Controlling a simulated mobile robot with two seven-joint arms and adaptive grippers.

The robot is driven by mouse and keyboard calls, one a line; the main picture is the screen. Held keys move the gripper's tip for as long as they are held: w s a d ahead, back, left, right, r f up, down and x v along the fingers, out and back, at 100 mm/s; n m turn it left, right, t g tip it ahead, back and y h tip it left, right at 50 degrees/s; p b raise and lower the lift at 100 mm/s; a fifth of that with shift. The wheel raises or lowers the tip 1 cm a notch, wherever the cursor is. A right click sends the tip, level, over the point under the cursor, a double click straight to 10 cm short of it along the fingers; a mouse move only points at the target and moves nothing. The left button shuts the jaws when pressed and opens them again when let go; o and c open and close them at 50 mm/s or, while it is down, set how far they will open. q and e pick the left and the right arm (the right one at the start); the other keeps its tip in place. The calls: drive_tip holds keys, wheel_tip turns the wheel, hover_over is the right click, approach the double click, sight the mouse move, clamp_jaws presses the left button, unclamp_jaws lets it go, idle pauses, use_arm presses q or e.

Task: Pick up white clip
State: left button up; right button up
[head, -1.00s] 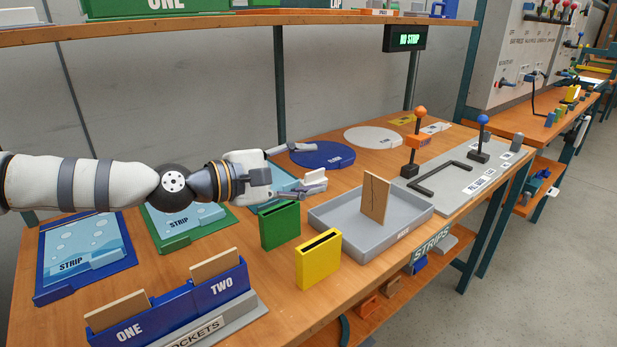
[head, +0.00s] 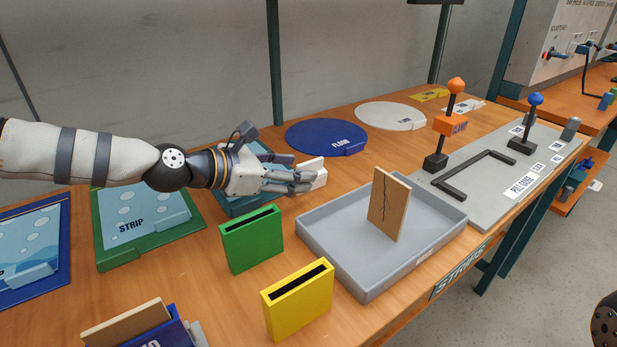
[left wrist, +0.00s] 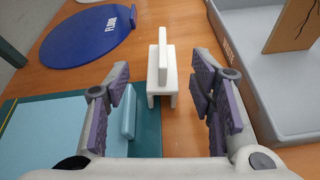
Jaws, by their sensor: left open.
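The white clip (head: 316,172) stands upright on the wooden table, between the blue disc and the grey tray. In the left wrist view the white clip (left wrist: 162,68) is a thin upright plate on a small footed block. My left gripper (head: 298,172) is open, with its fingers beside the clip in the head view. In the left wrist view the left gripper (left wrist: 160,88) has its fingers well apart, and the clip lies ahead, roughly centred in the gap. The fingers hide part of the clip in the head view. My right gripper is not in view.
The grey tray (head: 330,262) with an upright cracked wooden panel (head: 389,204) is right of the clip. The blue disc (head: 320,135) lies behind. A green slotted block (head: 252,240) and a yellow one (head: 299,300) stand in front. A teal board (left wrist: 147,130) lies under the left finger.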

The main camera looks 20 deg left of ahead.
sight(318, 169)
use_arm(q)
drive_tip(key=x, duration=0.4)
drive_tip(key=shift+d+r, duration=0.1)
drive_tip(key=shift+d, duration=0.1)
clamp_jaws()
